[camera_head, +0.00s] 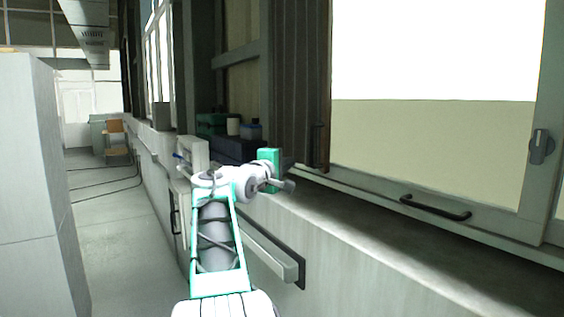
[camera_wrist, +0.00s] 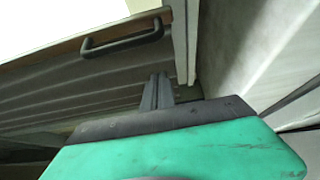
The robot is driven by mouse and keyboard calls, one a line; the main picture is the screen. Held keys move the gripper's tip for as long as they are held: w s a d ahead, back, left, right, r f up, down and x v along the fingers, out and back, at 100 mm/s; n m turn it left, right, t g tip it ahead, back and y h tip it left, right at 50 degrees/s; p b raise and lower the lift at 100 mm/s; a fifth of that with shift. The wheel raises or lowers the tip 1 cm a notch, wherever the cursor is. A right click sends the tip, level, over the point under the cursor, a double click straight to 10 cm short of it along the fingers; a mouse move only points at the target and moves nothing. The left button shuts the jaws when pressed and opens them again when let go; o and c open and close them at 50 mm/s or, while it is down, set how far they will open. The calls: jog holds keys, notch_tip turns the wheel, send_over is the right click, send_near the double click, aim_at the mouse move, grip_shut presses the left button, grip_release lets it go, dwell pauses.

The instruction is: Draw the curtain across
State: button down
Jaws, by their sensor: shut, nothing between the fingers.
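The curtain (camera_head: 298,80) is a dark brown ribbed panel, gathered at the left of the bright window in the head view. A dark upright handle (camera_head: 318,146) is on its right edge, low down. In the wrist view the curtain's ribbed face (camera_wrist: 60,100) fills the left, with the black handle (camera_wrist: 122,42) along its pale edge. My gripper (camera_head: 287,164) is just left of the handle, in front of the curtain's lower part. In the wrist view its fingers (camera_wrist: 157,90) are together and empty, apart from the handle. Whether they touch the curtain I cannot tell.
A sill (camera_head: 370,225) runs under the window, with a black bar handle (camera_head: 435,207) on the lower frame. A rail (camera_head: 262,247) sticks out from the wall below. Bottles and boxes (camera_head: 233,127) stand behind my gripper. A tall grey cabinet (camera_head: 35,190) is at the left.

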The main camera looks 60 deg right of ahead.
jog(key=s, duration=0.1)
jog(key=s+d, duration=0.1)
jog(key=s, duration=0.1)
jog(key=shift+s+d+p, duration=0.3)
jog(key=shift+d, duration=0.1)
jog(key=shift+s+a, duration=0.1)
